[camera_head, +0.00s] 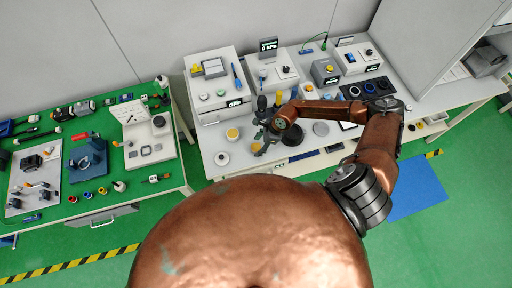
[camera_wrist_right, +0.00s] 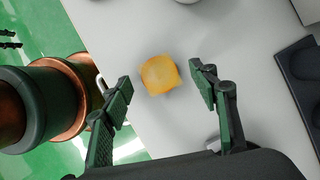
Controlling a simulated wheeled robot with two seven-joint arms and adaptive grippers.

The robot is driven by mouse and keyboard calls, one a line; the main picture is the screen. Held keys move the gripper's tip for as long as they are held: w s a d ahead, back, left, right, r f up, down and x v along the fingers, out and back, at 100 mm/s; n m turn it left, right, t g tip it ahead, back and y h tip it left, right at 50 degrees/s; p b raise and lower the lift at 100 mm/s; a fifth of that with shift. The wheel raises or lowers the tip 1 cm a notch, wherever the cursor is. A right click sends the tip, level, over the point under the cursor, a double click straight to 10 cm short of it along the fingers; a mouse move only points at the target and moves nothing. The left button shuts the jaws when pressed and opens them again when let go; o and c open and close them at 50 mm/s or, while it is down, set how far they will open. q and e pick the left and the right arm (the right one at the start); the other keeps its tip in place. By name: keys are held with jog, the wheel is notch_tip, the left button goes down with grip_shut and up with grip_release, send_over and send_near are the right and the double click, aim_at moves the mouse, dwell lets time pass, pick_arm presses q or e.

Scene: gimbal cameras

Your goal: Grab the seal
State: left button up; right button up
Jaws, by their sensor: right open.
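A small yellow-orange rounded piece, which I take to be the seal (camera_wrist_right: 160,74), lies on the pale tabletop in the right wrist view. My right gripper (camera_head: 260,125) is over this part of the table. In the right wrist view its two dark green fingers are spread apart, one on each side of the yellow piece, with a gap to both. Nothing is held. My left gripper is not in view.
A white round part (camera_head: 221,158) lies near the front edge. A white box (camera_head: 219,86) stands behind, and a dark tray with rings (camera_head: 369,88) is at the right. Another crowded bench (camera_head: 110,215) is at the left, across green floor.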

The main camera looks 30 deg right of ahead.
jog(key=shift+w+a+f, duration=0.1)
jog(key=shift+a+f, duration=0.05)
jog(key=shift+f, duration=0.3)
jog(key=c, duration=1.4)
